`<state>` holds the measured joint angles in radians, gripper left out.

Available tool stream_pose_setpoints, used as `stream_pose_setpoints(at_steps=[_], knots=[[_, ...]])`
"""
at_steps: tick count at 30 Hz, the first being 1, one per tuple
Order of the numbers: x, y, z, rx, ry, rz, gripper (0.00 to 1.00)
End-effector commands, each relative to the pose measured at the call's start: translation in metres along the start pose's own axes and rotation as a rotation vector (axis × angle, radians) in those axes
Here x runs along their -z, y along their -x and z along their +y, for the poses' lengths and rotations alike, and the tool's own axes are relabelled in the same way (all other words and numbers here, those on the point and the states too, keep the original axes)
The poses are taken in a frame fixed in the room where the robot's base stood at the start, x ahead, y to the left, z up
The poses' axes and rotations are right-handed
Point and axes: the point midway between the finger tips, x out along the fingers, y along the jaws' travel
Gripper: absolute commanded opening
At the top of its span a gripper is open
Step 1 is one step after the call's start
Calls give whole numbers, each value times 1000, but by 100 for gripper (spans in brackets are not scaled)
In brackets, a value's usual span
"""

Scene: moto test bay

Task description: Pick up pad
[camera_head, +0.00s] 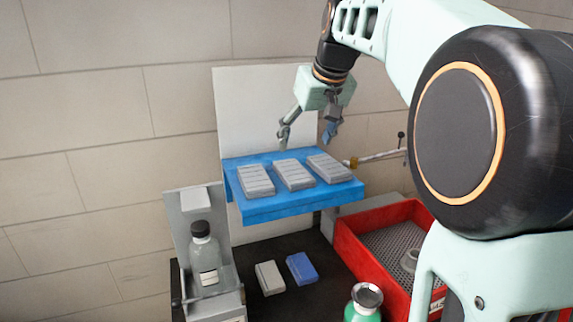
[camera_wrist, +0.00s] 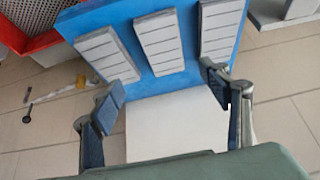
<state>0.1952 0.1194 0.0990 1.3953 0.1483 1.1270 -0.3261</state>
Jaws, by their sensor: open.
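Three light grey, ribbed pads lie side by side on a blue shelf (camera_head: 275,208): a left pad (camera_head: 256,180), a middle pad (camera_head: 294,174) and a right pad (camera_head: 329,168). My gripper (camera_head: 307,135) is open and empty, above and behind the shelf, apart from the pads. In the wrist view my gripper (camera_wrist: 162,90) has its fingers spread wide, with the shelf (camera_wrist: 172,84) and the pads (camera_wrist: 160,42) beyond the fingertips. Below, a smaller plain grey block (camera_head: 270,278) and a blue block (camera_head: 302,268) lie on the dark bench.
A red tray (camera_head: 350,248) with a mesh floor stands at the right. A bottle (camera_head: 204,255) stands in a grey holder at the left. A green container (camera_head: 365,302) is at the front. A white panel (camera_head: 245,110) rises behind the shelf; a thin rod (camera_head: 380,156) sticks out at right.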

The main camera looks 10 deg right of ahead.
Motion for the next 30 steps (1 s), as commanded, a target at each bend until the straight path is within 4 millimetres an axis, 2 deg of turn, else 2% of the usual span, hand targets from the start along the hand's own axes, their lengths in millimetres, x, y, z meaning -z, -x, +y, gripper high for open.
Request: stream_pose_setpoints(at_steps=[6, 14, 21, 25, 30], knots=[[-2, -37, -2, 4, 1, -8, 70], [-2, -58, -3, 3, 1, -6, 70], [-5, -93, -9, 2, 0, -6, 70], [-4, -102, -9, 1, 0, -4, 70], [-4, -104, -9, 1, 0, -3, 70]])
